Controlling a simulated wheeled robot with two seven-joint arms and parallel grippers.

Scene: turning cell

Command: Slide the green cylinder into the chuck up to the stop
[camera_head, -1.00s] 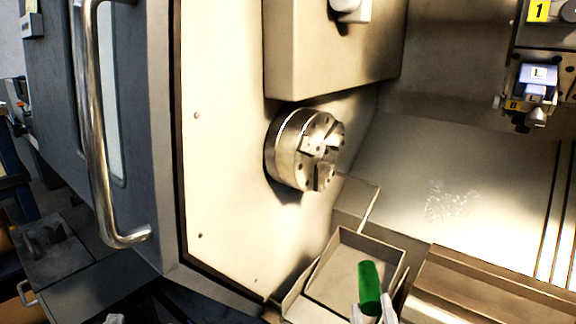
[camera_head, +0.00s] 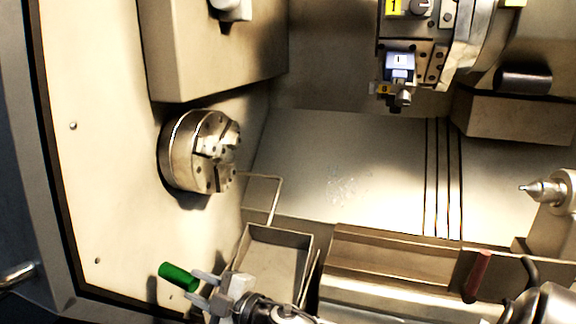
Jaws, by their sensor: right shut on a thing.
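The green cylinder (camera_head: 178,276) is held at the lower left of the head view. My right gripper (camera_head: 201,286) is shut on its right end, and the cylinder's left part sticks out free, lying roughly level and slightly tilted. The chuck (camera_head: 202,152) is a round metal body on the pale headstock wall, with its jaws facing right. The cylinder is below the chuck in the picture and well apart from it. The stop cannot be made out inside the chuck. My left gripper is not in view.
A metal tray (camera_head: 308,240) lies behind my right gripper. A tool turret (camera_head: 415,62) hangs at the upper right, and a pointed tailstock centre (camera_head: 541,190) is at the right edge. A door handle (camera_head: 18,276) shows at lower left. Space right of the chuck is clear.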

